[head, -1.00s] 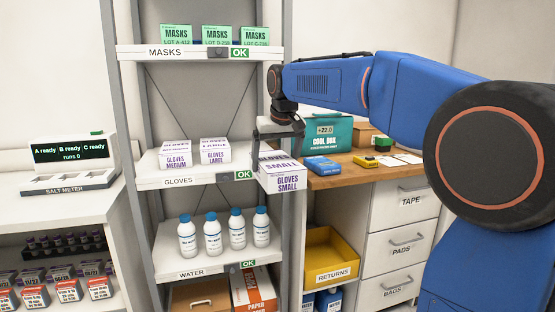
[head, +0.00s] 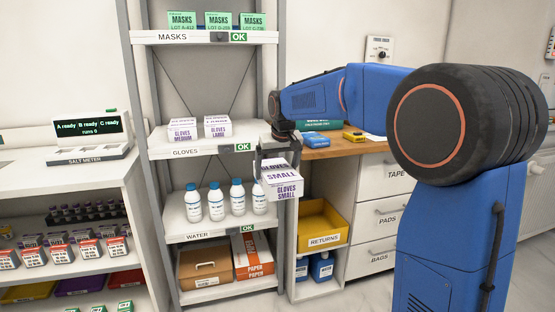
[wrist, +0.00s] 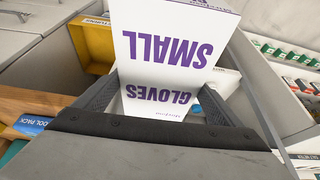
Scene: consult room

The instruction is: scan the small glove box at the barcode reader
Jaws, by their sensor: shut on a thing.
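The small glove box (head: 285,191) is white with purple "GLOVES SMALL" lettering. My gripper (head: 277,160) is shut on it and holds it in the air in front of the right post of the shelf rack, beside the gloves and water shelves. In the wrist view the small glove box (wrist: 165,60) sits between the two dark fingers (wrist: 165,105), its lettering upside down. I cannot make out a barcode reader in any view.
The rack's gloves shelf (head: 200,150) holds the medium and large glove boxes. Water bottles (head: 215,202) stand below. A wooden desk (head: 345,147) with drawers and a yellow returns bin (head: 322,222) are to the right. A salt meter (head: 90,137) stands left.

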